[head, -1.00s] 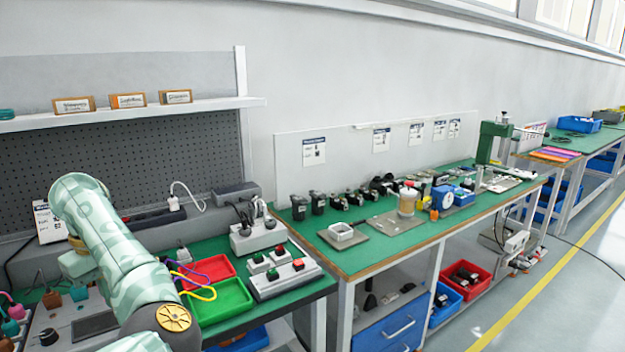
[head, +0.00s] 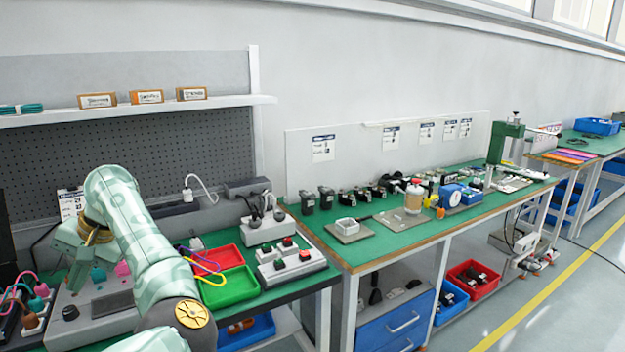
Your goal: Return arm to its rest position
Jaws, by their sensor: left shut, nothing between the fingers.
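My left arm (head: 140,240) is pale green and comes up from the bottom edge of the head view, bending at the top left. My left gripper (head: 72,262) hangs from it, pointing down, above the control box (head: 95,308) on the near green bench. It is shut and holds nothing. I cannot tell how high its tips are above the box. My arm hides part of the bench behind it. My right gripper is not in view.
Close to the right of my arm are a red tray (head: 222,258), a green tray (head: 232,287) and a grey button box (head: 292,266). Cables with coloured plugs (head: 38,290) lie at the left. A shelf (head: 150,110) and pegboard (head: 130,155) stand behind.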

